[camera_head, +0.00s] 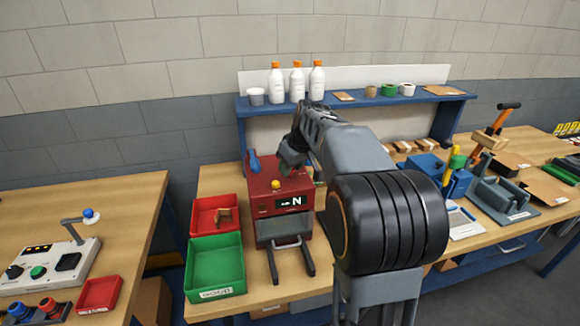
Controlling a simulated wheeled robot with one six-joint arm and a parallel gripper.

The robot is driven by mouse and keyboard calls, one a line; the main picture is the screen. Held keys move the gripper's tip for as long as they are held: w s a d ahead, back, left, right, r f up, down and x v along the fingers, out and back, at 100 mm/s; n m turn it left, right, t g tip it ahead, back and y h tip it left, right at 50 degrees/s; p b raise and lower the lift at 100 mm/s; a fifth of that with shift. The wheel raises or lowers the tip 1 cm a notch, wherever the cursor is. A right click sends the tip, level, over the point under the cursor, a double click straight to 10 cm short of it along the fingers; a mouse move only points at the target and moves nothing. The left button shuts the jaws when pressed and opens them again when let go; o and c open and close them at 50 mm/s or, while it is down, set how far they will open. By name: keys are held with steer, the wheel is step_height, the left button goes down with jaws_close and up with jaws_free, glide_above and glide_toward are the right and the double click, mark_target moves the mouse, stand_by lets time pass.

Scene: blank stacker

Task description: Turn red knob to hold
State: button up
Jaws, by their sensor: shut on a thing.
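A red machine (265,206) stands on the middle bench, with a yellow button (275,184) and a dark display (296,201) reading "N" on it. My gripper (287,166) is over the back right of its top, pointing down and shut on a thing. My fingers and arm hide what is between the jaws, so I cannot tell what it is. No red knob shows clearly on the machine. A small red knob (47,305) shows beside a blue knob (20,311) on a dark block at the lower left, well away from my gripper.
A shelf (250,107) with bottles is behind. Tools and fixtures fill the right. My arm covers the centre right.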

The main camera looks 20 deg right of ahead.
steer(key=n, duration=0.2)
steer(key=n+y, duration=0.1)
steer(key=n, duration=0.1)
steer(key=shift+w+d+g+y, duration=0.1)
steer(key=shift+d+g+y, duration=0.05)
steer(key=shift+g+y, duration=0.15)
steer(key=shift+n+g+y, duration=0.4)
steer(key=shift+n+y, duration=0.1)
steer(key=shift+n, duration=1.6)
steer(key=o, duration=0.9)
steer(key=v, duration=0.7)
steer(key=p+v, duration=0.1)
steer(key=v, duration=0.5)
steer(key=shift+w+d+r, duration=0.15)
steer(key=shift+r, duration=0.3)
